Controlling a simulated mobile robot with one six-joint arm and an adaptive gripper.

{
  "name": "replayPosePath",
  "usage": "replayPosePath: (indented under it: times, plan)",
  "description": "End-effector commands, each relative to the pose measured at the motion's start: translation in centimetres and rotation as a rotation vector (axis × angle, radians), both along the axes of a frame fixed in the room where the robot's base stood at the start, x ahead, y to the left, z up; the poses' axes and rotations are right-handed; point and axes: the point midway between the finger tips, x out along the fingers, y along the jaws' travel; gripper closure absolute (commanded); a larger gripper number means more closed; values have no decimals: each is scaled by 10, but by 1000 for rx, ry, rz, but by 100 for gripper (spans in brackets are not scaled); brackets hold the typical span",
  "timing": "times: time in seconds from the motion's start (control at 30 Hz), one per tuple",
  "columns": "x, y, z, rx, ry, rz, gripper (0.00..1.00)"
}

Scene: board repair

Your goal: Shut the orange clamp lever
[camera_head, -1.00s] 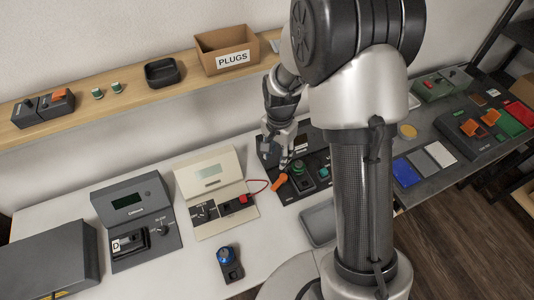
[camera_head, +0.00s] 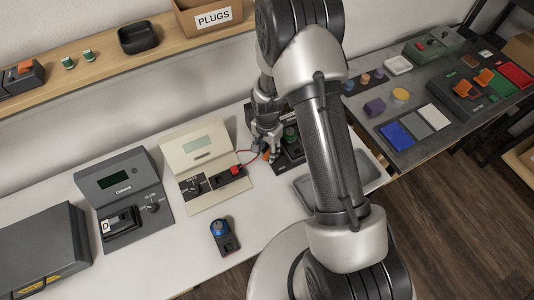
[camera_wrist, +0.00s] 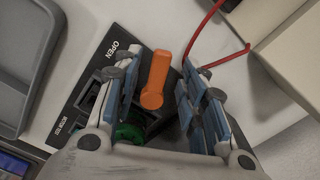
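The orange clamp lever (camera_wrist: 156,78) lies on a black panel with a white OPEN label (camera_wrist: 113,48); its free end sticks out past the panel edge. My gripper (camera_wrist: 165,90) is open, with one blue-padded finger on each side of the lever. A visible gap separates the lever from both fingers, and I cannot tell their height difference. A green round part (camera_wrist: 128,132) sits by the lever's base, partly hidden by my gripper. In the head view my gripper (camera_head: 267,150) is low over the black clamp station (camera_head: 291,158) and mostly hides the orange lever (camera_head: 266,156).
A red cable (camera_wrist: 207,38) runs close to the right finger. A cream device (camera_head: 207,165) stands left of the station, and a grey tray (camera_head: 312,193) lies in front. A blue-knobbed block (camera_head: 225,237) stands on the white table, which is clear around it.

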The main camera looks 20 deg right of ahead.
Motion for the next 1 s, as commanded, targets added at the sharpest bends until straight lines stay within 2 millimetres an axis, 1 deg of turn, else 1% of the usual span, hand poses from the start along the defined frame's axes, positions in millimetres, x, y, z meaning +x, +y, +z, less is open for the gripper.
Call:
replayPosePath:
  times: [0.03, 0.13, 0.47, 1.0]
  plan:
    - [0, 0, -7, 0, 1, 0, 62]
    - [0, 0, -14, 0, 1, 0, 62]
    - [0, 0, -16, 0, 0, 0, 62]
    - [0, 0, -16, 0, 0, 0, 97]
